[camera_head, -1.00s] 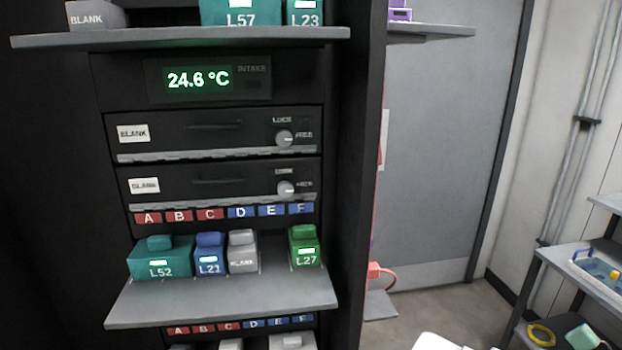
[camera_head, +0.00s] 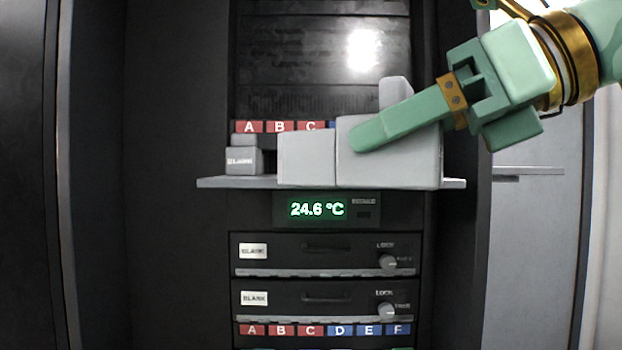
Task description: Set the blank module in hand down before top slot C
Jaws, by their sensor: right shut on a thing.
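My right gripper (camera_head: 368,138) comes in from the upper right and is shut on a plain grey blank module (camera_head: 405,160). The module is in front of the top shelf (camera_head: 212,182) and covers its middle and right part. A grey block face (camera_head: 306,158) shows against its left side; I cannot tell whether it is part of the same module. A grey knob (camera_head: 395,92) sticks up behind the finger. The top slot C label (camera_head: 310,127) is visible just above the grey face; the slot opening is hidden. I cannot tell whether the module touches the shelf. My left gripper is not in view.
Below are a 24.6 °C display (camera_head: 317,209) and two closed BLANK panels with lock knobs. A grey door (camera_head: 535,250) is at right.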

